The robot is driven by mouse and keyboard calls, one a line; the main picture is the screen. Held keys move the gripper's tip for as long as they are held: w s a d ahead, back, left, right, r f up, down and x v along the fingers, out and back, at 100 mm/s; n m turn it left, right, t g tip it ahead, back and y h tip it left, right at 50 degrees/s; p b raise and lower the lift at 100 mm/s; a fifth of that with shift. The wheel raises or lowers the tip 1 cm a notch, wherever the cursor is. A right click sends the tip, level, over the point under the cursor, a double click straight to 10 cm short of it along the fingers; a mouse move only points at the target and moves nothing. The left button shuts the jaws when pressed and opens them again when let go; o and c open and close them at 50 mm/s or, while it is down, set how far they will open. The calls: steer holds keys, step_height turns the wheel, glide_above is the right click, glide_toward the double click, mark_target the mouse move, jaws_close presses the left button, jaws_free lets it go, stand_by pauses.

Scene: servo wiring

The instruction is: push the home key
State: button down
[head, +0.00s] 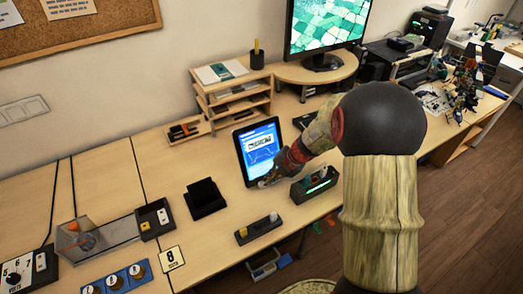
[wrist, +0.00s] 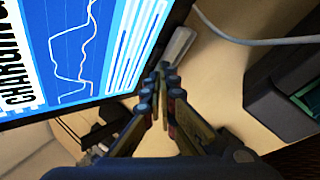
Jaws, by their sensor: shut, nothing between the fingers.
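A tablet (head: 259,148) with a blue screen stands tilted on the table. Its screen also shows close up in the wrist view (wrist: 75,45), with a graph and the word "CHARGING". A pale grey oblong piece (wrist: 179,46) lies by the tablet's dark edge, just beyond my fingertips; I cannot tell if it is the home key. My gripper (wrist: 167,72) is shut and empty, with its fingertips close to the tablet's lower edge. In the head view my gripper (head: 272,176) is at the tablet's lower right, and contact cannot be told.
A dark box with a green display (head: 316,184) stands right of the tablet. A pale cable (wrist: 265,40) runs near my fingers. A dark switch block (head: 258,229) lies in front, a black stand (head: 204,197) to the left, a wooden shelf (head: 232,95) behind.

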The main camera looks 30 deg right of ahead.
steer(key=shift+s, duration=0.1)
steer(key=shift+s+r+p, duration=0.5)
steer(key=shift+s+p, duration=0.15)
steer(key=shift+s, duration=0.15)
steer(key=shift+s+d+r+p, duration=0.1)
steer(key=shift+s+r+p, duration=0.2)
steer(key=shift+s, duration=0.35)
steer(key=shift+s+a+r+p, duration=0.15)
steer(key=shift+s+p, duration=0.3)
steer(key=shift+s, duration=0.25)
steer(key=shift+s+d+r+p, duration=0.15)
steer(key=shift+s+r+p, duration=0.15)
steer(key=shift+s, duration=0.35)
steer(key=s+a+r+n+h, duration=0.1)
steer(key=s+a+r+n, duration=0.2)
steer(key=a+r+n, duration=0.55)
steer(key=s+a+r+n, duration=0.3)
steer(key=r+n, duration=0.6)
steer(key=n, duration=0.7)
steer(key=s+a+r+n+h, duration=0.1)
steer(key=s+r+n, duration=0.4)
steer(key=n, duration=0.6)
steer(key=s+r+n+t+h, duration=0.1)
steer(key=s+r+n, duration=0.3)
steer(key=n, duration=0.8)
steer(key=s, duration=0.2)
steer(key=shift+s+a+r+h, duration=0.3)
steer(key=shift+s+a+r, duration=0.05)
steer(key=shift+s, duration=0.05)
